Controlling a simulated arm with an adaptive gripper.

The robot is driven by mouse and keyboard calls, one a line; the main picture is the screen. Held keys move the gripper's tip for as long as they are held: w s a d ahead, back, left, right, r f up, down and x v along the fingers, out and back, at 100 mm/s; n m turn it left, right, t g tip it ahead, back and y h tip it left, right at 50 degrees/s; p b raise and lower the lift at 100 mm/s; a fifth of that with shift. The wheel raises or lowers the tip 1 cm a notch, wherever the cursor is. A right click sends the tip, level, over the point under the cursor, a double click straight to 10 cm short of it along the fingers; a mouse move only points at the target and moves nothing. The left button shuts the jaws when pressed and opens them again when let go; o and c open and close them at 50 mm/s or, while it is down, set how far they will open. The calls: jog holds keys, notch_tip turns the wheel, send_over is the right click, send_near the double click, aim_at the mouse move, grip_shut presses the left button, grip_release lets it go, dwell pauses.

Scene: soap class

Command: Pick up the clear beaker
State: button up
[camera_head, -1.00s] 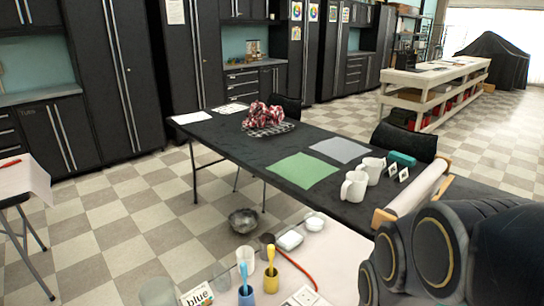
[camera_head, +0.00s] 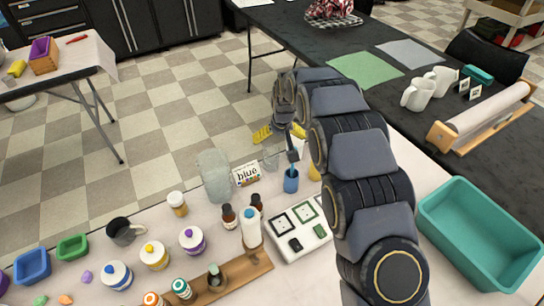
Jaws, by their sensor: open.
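A tall translucent cylinder (camera_head: 215,176) stands upright on the white table, left of the "blue" box (camera_head: 246,174). A smaller clear glass vessel (camera_head: 270,161) stands right of that box, partly hidden. I cannot tell for certain which is the clear beaker. My gripper (camera_head: 280,132) is at the far end of my arm, beyond the table's back edge in the picture and above the smaller vessel. It is mostly hidden by my arm and small in view. It looks open, with nothing seen held in it, and apart from both vessels.
A blue cup (camera_head: 291,181) with a brush and a partly hidden yellow cup (camera_head: 314,172) stand close to the smaller vessel. Bottles, including a white-and-blue one (camera_head: 251,230), and jars crowd the front. A teal bin (camera_head: 475,235) is at right.

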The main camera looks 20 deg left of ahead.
aim_at(271, 151)
jog(key=shift+w+a+f, duration=0.25)
jog(key=shift+a+f, duration=0.25)
jog(key=shift+f, duration=0.05)
jog(key=shift+w+a+f, duration=0.25)
jog(key=shift+a+f, duration=0.2)
jog(key=shift+f, duration=0.1)
jog(key=shift+x, duration=3.5)
jog(key=shift+s+a, duration=0.1)
jog(key=c, duration=1.2)
